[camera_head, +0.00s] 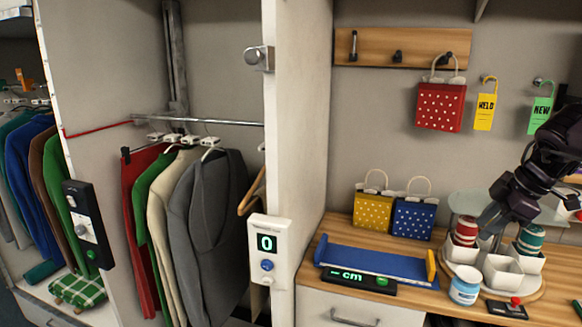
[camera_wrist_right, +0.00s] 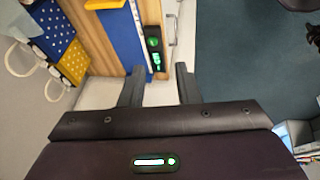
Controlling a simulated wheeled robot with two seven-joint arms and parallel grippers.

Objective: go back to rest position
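My right arm comes in from the right edge of the head view. Its gripper (camera_head: 489,217) is above the wooden counter, close to the white cups and the red-and-white jar. In the right wrist view the two dark fingers of the right gripper (camera_wrist_right: 159,72) stand apart with nothing between them. The blue measuring board with its green display (camera_wrist_right: 156,60) shows beyond the fingers. My left arm and left gripper are not in view.
The counter (camera_head: 547,308) holds yellow (camera_head: 372,211) and blue (camera_head: 413,217) gift bags, a measuring board (camera_head: 375,262), white cups (camera_head: 502,273) and a blue-labelled jar (camera_head: 464,286). A red bag (camera_head: 441,106) hangs above. An open wardrobe with clothes (camera_head: 207,225) stands left.

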